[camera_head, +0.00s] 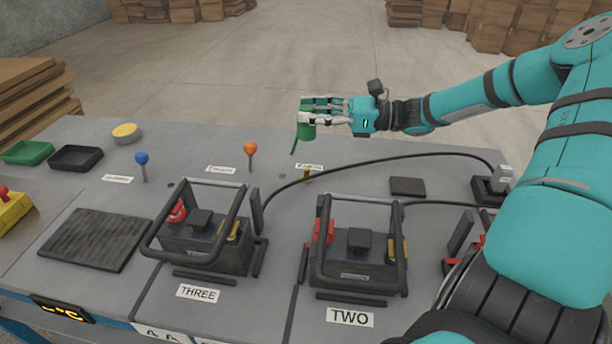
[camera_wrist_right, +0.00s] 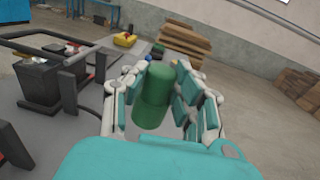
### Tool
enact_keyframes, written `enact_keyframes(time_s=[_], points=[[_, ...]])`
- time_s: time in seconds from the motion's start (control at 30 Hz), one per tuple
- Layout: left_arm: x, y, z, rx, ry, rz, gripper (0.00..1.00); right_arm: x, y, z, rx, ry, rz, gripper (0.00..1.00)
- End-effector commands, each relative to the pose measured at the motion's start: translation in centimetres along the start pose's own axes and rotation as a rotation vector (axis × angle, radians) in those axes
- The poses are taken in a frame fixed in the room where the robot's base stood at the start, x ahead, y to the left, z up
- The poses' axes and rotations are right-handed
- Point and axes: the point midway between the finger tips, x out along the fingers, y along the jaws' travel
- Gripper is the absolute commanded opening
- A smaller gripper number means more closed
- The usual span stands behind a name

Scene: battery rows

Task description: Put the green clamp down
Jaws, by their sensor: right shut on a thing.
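My right gripper (camera_head: 318,118) is shut on the green clamp (camera_head: 305,131) and holds it above the far edge of the grey bench. In the head view its lower end points down to the left. In the right wrist view the clamp is a green cylinder (camera_wrist_right: 154,97) between the fingers of the right gripper (camera_wrist_right: 155,90). The clamp looks clear of the bench, though its exact height is hard to tell. The EARTH label (camera_head: 309,168) and a small brass post (camera_head: 306,177) lie below it. My left gripper is not in view.
Battery THREE (camera_head: 205,245) and battery TWO (camera_head: 358,258) stand in black frames in front. A black cable (camera_head: 380,160) arches over the bench. Blue (camera_head: 142,158) and orange (camera_head: 250,148) knobs stand up. A dark ribbed mat (camera_head: 97,238), green tray (camera_head: 27,152) and black tray (camera_head: 75,157) are at left.

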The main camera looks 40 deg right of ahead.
Motion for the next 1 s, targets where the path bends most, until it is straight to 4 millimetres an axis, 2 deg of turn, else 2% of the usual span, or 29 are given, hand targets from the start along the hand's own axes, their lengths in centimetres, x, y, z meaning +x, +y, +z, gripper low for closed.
enact_keyframes(time_s=[0.03, 0.27, 0.5, 0.67, 0.83, 1.0], points=[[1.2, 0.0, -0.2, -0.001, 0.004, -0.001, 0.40, 0.0, 0.0, -1.6, -0.001, -0.001, 0.000, 0.00], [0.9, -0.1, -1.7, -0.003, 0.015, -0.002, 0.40, 0.0, 0.0, -3.7, 0.002, 0.000, -0.001, 0.00], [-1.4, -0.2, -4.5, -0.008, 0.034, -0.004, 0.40, 0.0, 0.0, -8.0, 0.002, 0.000, -0.002, 0.00], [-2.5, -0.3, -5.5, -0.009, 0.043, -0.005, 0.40, 0.0, 0.0, -9.2, 0.001, -0.001, -0.002, 0.00], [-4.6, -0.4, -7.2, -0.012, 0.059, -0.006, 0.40, 0.0, 0.0, -11.6, 0.001, 0.000, -0.001, 0.00], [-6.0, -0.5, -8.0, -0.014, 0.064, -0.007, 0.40, 0.0, 0.0, -12.4, 0.000, 0.000, -0.002, 0.00]])
